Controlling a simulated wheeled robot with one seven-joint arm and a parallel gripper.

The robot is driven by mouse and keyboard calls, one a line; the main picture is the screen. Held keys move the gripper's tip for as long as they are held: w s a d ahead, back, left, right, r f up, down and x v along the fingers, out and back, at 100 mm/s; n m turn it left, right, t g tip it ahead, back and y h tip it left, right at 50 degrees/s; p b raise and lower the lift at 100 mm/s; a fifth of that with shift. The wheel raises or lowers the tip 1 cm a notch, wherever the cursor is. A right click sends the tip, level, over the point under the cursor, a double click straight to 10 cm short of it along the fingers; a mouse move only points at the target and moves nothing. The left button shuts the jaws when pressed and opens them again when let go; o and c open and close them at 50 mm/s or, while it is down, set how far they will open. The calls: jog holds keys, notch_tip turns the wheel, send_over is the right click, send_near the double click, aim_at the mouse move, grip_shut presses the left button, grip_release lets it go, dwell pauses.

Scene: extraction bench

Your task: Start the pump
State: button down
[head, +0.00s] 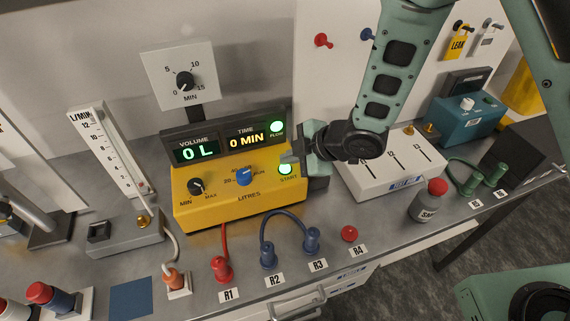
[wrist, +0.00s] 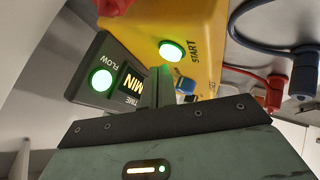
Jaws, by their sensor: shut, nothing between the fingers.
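The yellow pump (head: 225,205) stands on the bench with a dark display unit on top reading "0 L" and "0 MIN". Its round START button (head: 285,169) glows green on the right of the front panel. The START button (wrist: 172,50) also glows in the wrist view. A green FLOW light (head: 277,127) is lit at the display's right end and shows in the wrist view (wrist: 101,80). My gripper (head: 290,157) is shut and empty, with its tips just above the START button. I cannot tell whether they touch the pump. A blue litres knob (head: 244,176) and a black min-max knob (head: 196,187) sit to the left.
A timer dial (head: 184,82) rises behind the pump. A flow meter (head: 107,150) stands left. Red and blue leads plug into sockets R1 to R3 in front. A white box (head: 385,170), a sample jar (head: 428,201) and a teal box (head: 463,112) stand right.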

aim_at(290, 169)
jog(key=shift+r, duration=0.25)
jog(key=shift+r+p, duration=1.8)
jog(key=shift+r, duration=0.7)
